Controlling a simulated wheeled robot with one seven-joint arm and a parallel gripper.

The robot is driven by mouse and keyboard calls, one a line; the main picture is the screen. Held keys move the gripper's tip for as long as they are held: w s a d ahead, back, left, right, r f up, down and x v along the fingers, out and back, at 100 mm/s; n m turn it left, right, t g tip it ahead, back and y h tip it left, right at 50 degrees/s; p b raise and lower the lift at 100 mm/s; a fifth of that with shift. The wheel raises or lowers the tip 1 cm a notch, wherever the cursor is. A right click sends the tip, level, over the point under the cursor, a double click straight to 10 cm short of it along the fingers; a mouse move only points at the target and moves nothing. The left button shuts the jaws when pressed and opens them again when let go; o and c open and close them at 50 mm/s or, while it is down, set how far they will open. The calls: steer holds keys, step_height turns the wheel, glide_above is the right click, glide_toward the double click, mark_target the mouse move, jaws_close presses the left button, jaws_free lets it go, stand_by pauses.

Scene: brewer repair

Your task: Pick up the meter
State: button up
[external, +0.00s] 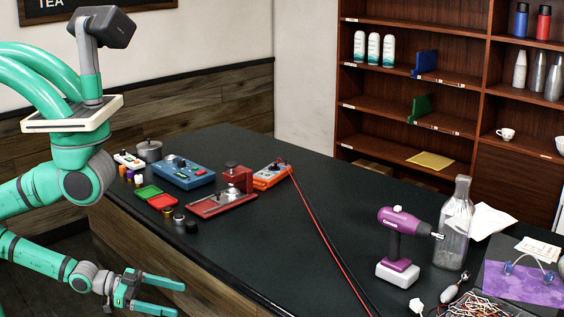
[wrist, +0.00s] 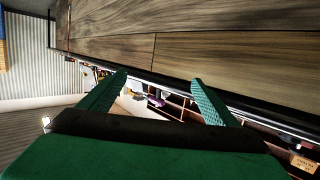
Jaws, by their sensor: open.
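The meter looks to be the orange device with a grey face (external: 270,175) lying on the dark counter, at the centre of the external view. Red and black leads run from it across the counter toward the front. My gripper (external: 168,295) is open and empty, low in front of the counter's wooden side and well away from the meter. In the wrist view, my gripper (wrist: 160,78) has its two green fingers spread apart with nothing between them. I cannot make out the meter in the wrist view.
A red metal stand (external: 222,198) sits close left of the meter, with a blue device (external: 187,172) behind it. Small trays and jars lie farther left. A purple drill (external: 397,245) and glass bottle (external: 455,225) stand right. The middle counter is mostly clear apart from the leads.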

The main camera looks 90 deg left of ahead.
steer(key=shift+o, duration=0.7)
